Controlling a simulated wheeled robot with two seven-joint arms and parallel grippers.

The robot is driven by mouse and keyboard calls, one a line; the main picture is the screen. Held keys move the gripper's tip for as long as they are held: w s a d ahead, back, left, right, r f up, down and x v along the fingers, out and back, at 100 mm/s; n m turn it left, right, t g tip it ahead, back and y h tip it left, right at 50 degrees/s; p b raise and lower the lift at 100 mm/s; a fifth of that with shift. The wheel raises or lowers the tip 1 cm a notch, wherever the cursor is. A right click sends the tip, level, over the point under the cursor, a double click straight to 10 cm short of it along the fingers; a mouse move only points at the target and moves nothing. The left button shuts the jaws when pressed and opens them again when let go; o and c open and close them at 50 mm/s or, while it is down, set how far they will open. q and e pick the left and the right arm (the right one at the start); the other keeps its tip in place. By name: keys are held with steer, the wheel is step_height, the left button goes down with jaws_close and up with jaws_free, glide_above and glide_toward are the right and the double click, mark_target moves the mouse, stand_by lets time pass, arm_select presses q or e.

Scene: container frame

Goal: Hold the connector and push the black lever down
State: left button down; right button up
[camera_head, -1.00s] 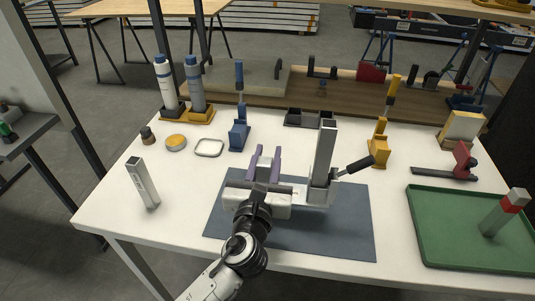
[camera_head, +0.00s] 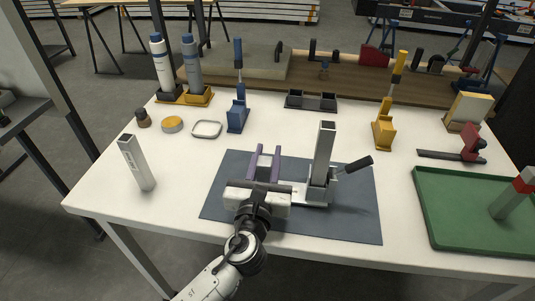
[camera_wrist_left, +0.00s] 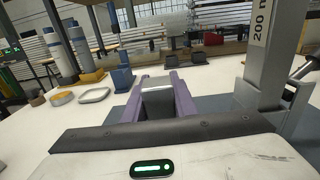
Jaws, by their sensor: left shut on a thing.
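The connector (camera_head: 317,194) is a silvery piece over the blue-grey mat (camera_head: 360,218), at the foot of an upright square metal post (camera_head: 325,148). Its black lever (camera_head: 355,164) sticks out to the right and slants upward; it also shows at the right edge of the wrist view (camera_wrist_left: 306,67). My left gripper (camera_head: 264,153) has two purple fingers, left of the post. They are shut on a grey part of the connector, mostly hidden by the gripper body. I cannot tell whether the connector touches the mat. My right gripper is not in view.
A loose square tube (camera_head: 137,162) stands at the left. A green tray (camera_head: 440,225) lies at the right. Blue (camera_head: 237,118) and yellow (camera_head: 384,130) tool holders and a dark double holder (camera_head: 311,101) stand behind the mat. The mat's right part is clear.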

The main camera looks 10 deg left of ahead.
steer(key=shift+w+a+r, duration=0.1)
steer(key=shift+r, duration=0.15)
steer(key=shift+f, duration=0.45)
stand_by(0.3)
